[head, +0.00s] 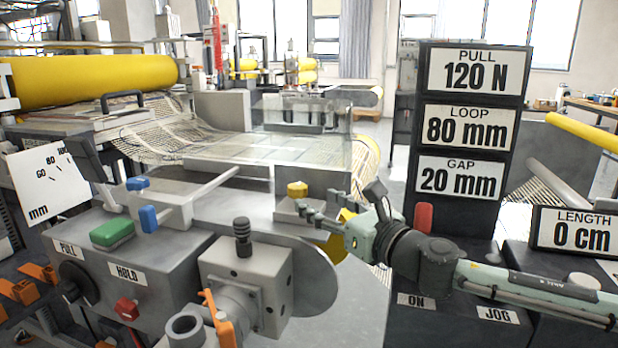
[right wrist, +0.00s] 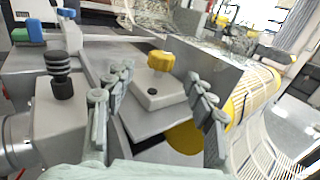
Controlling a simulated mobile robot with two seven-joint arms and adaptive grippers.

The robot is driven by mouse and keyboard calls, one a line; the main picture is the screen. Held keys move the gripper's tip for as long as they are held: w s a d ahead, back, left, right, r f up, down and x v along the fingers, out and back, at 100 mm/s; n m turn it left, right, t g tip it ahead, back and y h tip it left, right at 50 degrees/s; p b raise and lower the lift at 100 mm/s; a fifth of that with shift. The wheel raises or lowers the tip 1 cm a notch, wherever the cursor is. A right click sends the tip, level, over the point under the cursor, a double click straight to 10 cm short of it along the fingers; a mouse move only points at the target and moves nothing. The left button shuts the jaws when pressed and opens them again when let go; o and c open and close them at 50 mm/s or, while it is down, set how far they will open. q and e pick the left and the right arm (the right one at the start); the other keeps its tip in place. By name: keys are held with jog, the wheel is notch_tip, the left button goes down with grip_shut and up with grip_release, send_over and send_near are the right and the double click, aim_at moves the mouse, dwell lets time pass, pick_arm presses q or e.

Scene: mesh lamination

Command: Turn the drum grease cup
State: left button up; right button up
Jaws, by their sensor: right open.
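The drum grease cup appears to be the yellow lobed knob (head: 297,189) on a small grey block at the right end of the machine's top. The right wrist view shows the same yellow knob (right wrist: 160,60) upright on its block, near the top centre. My right gripper (head: 310,212) comes in from the right, just below and right of the knob in the head view. In the right wrist view its fingers (right wrist: 162,86) are spread wide with nothing between them gripped. The knob lies ahead, apart from both fingers.
A black ribbed knob (head: 242,236) stands on a grey housing (head: 265,280) left of my gripper. Blue levers (head: 148,218) and a green button (head: 112,233) are further left. A dark panel (head: 465,200) with signs stands behind my right arm. Yellow-edged mesh rolls lie beyond.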

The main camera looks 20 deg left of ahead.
aim_at(303, 191)
jog(key=shift+w, duration=0.25)
jog(key=shift+w+a, duration=0.25)
jog(key=shift+a, duration=0.05)
jog(key=x, duration=0.7)
jog(key=c, duration=1.2)
jog(key=shift+r, duration=0.1)
